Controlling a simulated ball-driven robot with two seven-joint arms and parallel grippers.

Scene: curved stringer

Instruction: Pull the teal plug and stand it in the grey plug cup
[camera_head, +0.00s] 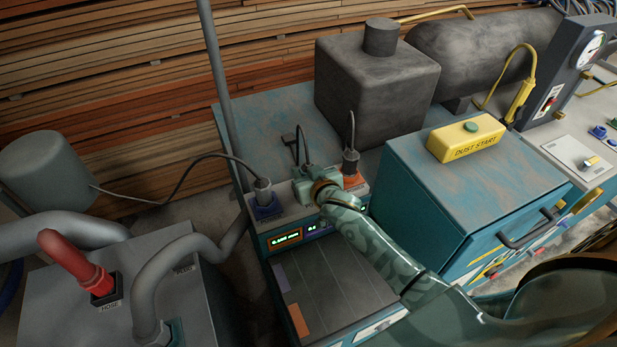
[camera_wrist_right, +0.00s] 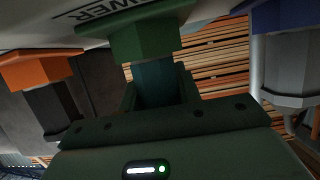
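The teal plug (camera_wrist_right: 157,84) sits in a green hexagonal socket (camera_wrist_right: 145,40) beside the word POWER in the right wrist view. My right gripper (camera_wrist_right: 160,90) has a finger on each side of the plug, with no clear gap between fingers and plug. In the head view, my right gripper (camera_head: 318,188) is at the socket panel and hides most of the teal plug. A cord rises behind the gripper. My left gripper is not in view.
A grey plug in a blue socket (camera_head: 264,209) and a dark plug in an orange socket (camera_head: 353,181) flank the gripper closely. A grey box (camera_head: 375,75), a yellow DUST START box (camera_head: 465,137) and a red hose fitting (camera_head: 75,258) stand around. The workbench top beside the grey box is largely clear.

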